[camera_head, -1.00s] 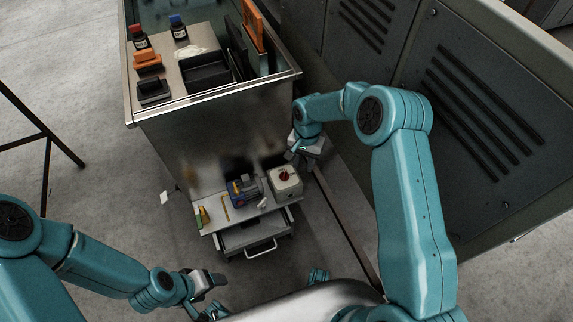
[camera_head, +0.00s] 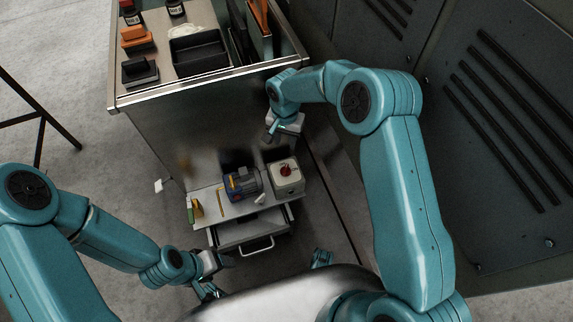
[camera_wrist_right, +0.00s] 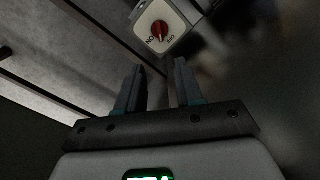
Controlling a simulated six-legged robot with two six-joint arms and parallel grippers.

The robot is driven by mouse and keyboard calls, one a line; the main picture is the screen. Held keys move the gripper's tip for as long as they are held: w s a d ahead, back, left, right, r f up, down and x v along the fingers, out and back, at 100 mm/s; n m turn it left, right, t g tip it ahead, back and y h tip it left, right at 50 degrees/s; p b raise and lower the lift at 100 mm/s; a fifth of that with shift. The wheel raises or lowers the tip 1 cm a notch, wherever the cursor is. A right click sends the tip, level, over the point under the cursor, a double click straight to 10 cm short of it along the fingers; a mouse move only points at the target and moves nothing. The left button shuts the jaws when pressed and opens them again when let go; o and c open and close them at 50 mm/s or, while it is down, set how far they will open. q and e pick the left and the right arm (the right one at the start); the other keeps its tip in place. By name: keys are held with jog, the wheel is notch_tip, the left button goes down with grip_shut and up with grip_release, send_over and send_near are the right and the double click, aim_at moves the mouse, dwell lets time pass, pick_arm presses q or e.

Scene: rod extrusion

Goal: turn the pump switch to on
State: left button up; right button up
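The pump switch is a white box with a red knob (camera_head: 286,171) on a small grey shelf unit below the steel bench. In the right wrist view the red knob (camera_wrist_right: 160,30) sits on the white switch face (camera_wrist_right: 147,21), with "ON" lettering to its left and an "OFF" label to its right. Which label the knob points to is hard to tell. My right gripper (camera_head: 272,131) is just behind and above the switch, apart from it. The right wrist view shows its fingers (camera_wrist_right: 158,80) open and empty. My left gripper (camera_head: 216,262) is low, left of the drawer.
A blue-grey motor pump (camera_head: 242,184) stands left of the switch. A drawer with a handle (camera_head: 257,247) is open below. The steel bench (camera_head: 215,92) holds trays and bottles. Dark louvred cabinets (camera_head: 490,140) stand on the right.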

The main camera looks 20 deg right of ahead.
aim_at(285, 168)
notch_tip(285, 168, down, 16)
jog(key=b, duration=0.4)
jog(key=shift+c, duration=0.3)
grip_shut()
